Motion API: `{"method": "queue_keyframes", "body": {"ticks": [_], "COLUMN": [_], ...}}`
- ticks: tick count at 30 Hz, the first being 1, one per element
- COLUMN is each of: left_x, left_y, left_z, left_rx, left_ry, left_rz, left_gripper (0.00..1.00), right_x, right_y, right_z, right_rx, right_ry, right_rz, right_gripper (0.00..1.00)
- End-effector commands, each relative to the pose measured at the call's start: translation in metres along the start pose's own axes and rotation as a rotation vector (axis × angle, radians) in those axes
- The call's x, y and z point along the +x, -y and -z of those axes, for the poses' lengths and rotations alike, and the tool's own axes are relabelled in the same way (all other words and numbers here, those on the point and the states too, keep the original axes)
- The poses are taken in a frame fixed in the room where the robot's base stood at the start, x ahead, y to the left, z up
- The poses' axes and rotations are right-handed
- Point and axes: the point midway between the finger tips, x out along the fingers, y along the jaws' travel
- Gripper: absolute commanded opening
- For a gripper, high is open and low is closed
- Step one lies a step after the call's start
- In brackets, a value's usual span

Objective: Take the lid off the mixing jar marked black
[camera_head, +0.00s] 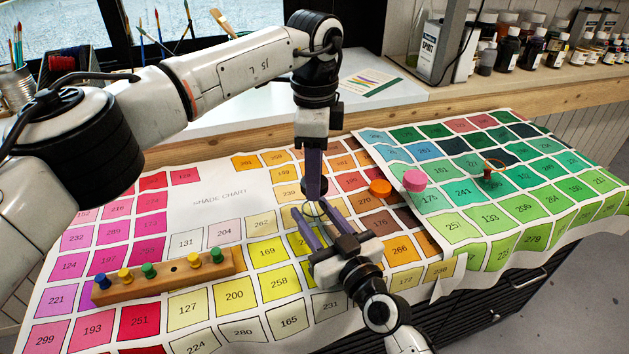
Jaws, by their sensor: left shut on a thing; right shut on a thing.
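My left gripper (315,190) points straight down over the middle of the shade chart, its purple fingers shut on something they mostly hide. My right gripper (318,222) reaches in from the lower right, with its purple fingers around a small, clear, round thing (313,209) directly below the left fingertips. This may be the mixing jar, but it is mostly hidden and I cannot read a mark on it. I cannot tell whether a lid is on it or apart from it. The two grippers are very close together.
An orange disc (380,188) and a pink round piece (414,180) lie right of the grippers. A small red-brown item (488,173) is on the green chart (520,235). A wooden peg rack (165,277) stands at left front. Bottles (508,50) line the back shelf.

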Motion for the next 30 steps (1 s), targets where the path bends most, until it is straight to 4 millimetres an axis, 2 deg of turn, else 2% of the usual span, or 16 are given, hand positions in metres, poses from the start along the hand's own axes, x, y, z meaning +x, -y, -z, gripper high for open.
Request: {"method": "queue_keyframes", "body": {"ticks": [1, 4, 11, 12, 15, 25, 30], "left_x": [-0.009, -0.018, -0.02, -0.02, -0.019, -0.02, -0.022], "left_y": [0.001, 0.0, 0.0, 0.0, 0.0, 0.0, 0.0], "left_z": [0.0, 0.001, 0.0, 0.0, 0.0, 0.0, 0.0], "left_rx": [0.0, 0.001, 0.001, 0.001, 0.001, 0.001, 0.001], "left_ry": [-0.001, -0.001, -0.001, -0.001, -0.001, -0.001, -0.001], "left_rz": [0.003, 0.001, -0.001, -0.001, -0.001, -0.001, -0.001], "left_gripper": [0.11, 0.11, 0.11, 0.11, 0.11, 0.11, 0.11], "right_x": [0.0, 0.0, 0.0, 0.0, 0.0, -0.003, -0.026], "right_y": [0.0, 0.0, 0.0, 0.0, 0.0, 0.0, 0.0], "right_z": [-0.001, -0.001, -0.001, -0.001, -0.001, -0.001, -0.001], "right_rx": [0.0, 0.001, 0.0, 0.0, 0.0, 0.0, -0.002], "right_ry": [0.001, 0.001, 0.001, 0.001, 0.001, 0.001, 0.003], "right_rz": [0.001, 0.001, 0.001, 0.001, 0.0, 0.0, 0.0], "right_gripper": [0.0, 0.0, 0.0, 0.47, 0.62, 0.62, 0.62]}}
